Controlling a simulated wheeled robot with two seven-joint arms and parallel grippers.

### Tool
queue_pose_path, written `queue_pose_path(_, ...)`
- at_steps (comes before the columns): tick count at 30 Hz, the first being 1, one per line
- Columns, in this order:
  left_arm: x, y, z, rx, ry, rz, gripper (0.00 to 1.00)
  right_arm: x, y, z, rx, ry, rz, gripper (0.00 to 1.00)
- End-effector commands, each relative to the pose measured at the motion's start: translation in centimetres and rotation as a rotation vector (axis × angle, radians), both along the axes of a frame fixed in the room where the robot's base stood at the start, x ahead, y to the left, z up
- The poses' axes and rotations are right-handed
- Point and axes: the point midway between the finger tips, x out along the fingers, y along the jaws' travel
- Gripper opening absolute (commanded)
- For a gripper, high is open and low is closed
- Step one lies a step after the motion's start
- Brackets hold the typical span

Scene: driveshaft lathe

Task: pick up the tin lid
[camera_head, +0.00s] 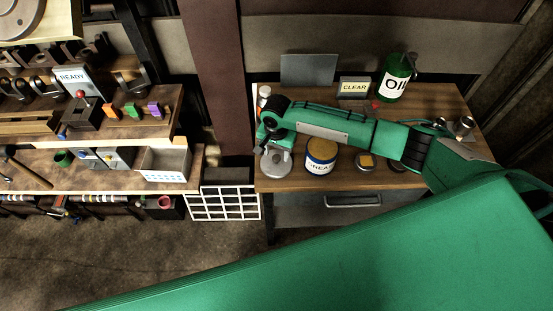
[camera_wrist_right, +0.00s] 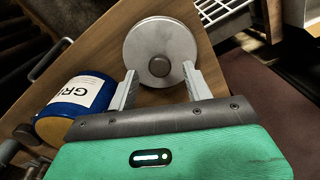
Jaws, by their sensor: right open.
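The tin lid is a round grey metal disc with a dark knob. It lies on the wooden bench near its left front corner in the head view (camera_head: 270,170) and fills the upper middle of the right wrist view (camera_wrist_right: 147,34). My right gripper (camera_wrist_right: 160,70) is open, with one finger on each side of the knob; I cannot tell whether either finger touches it. In the head view the right gripper (camera_head: 277,148) is over the back of the lid and partly hides it. My left gripper is not in view.
A blue grease tin (camera_head: 320,158) stands right beside the lid. A small round tin (camera_head: 366,162), a green oil bottle (camera_head: 397,78) and a CLEAR sign (camera_head: 353,87) share the bench. A white wire rack (camera_head: 224,203) stands left of the bench, below its top.

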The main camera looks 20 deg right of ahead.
Motion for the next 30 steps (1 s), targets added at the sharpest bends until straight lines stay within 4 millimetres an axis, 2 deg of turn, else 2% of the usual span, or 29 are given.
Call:
queue_pose_path(6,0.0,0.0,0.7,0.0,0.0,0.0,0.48,-0.1,0.0,-1.9,-0.001,0.001,0.001,0.51)
queue_pose_path(12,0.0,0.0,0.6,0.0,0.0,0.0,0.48,-0.1,0.0,-2.0,0.0,0.0,0.001,0.51)
queue_pose_path(14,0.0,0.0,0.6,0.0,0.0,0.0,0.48,-0.1,0.0,-2.0,0.0,0.0,0.001,0.41)
queue_pose_path(19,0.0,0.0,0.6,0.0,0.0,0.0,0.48,-0.1,0.0,-1.9,0.0,0.0,0.0,0.08)
queue_pose_path(20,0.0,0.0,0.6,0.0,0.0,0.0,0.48,-0.1,0.0,-1.9,0.0,0.0,0.0,0.04)
queue_pose_path(30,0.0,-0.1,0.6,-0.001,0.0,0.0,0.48,-0.1,0.0,-1.8,0.0,0.0,0.0,0.04)
